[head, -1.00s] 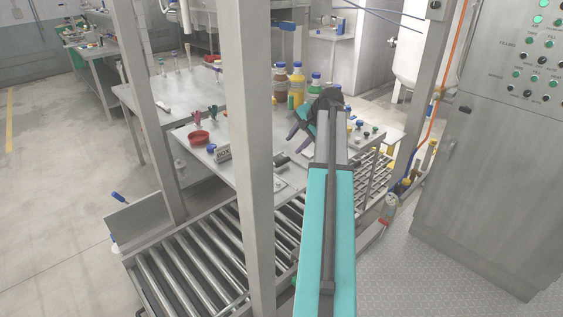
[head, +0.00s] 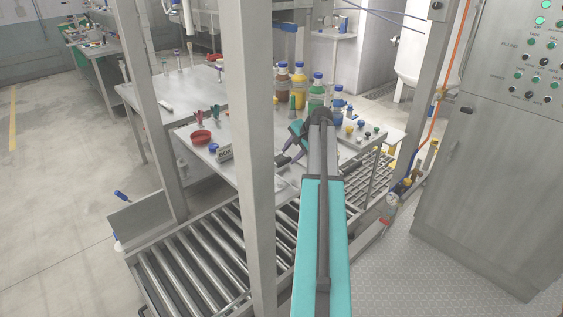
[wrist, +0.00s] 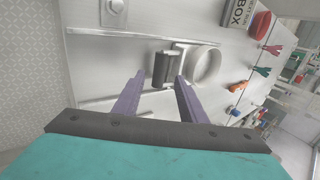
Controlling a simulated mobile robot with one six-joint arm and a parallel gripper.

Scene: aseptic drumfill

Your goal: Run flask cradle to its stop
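My gripper (wrist: 159,78) is open in the wrist view, its two purple fingers spread and pointing at the bench top. Ahead of and between the fingertips is a dark grip block (wrist: 163,69), with no visible contact. The block adjoins a pale round ring, which looks like the flask cradle (wrist: 204,66), on a light plate. No flask shows in the ring. In the head view my gripper (head: 287,152) is low over the bench's front part, partly hidden by my arm. The cradle cannot be made out clearly there.
On the steel bench (head: 250,180) stand a box-labelled block (head: 224,153), a red dish (head: 201,137) and several capped bottles (head: 299,88) at the back. A frame post (head: 252,200) rises close left of my arm. A roller conveyor (head: 195,265) runs below.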

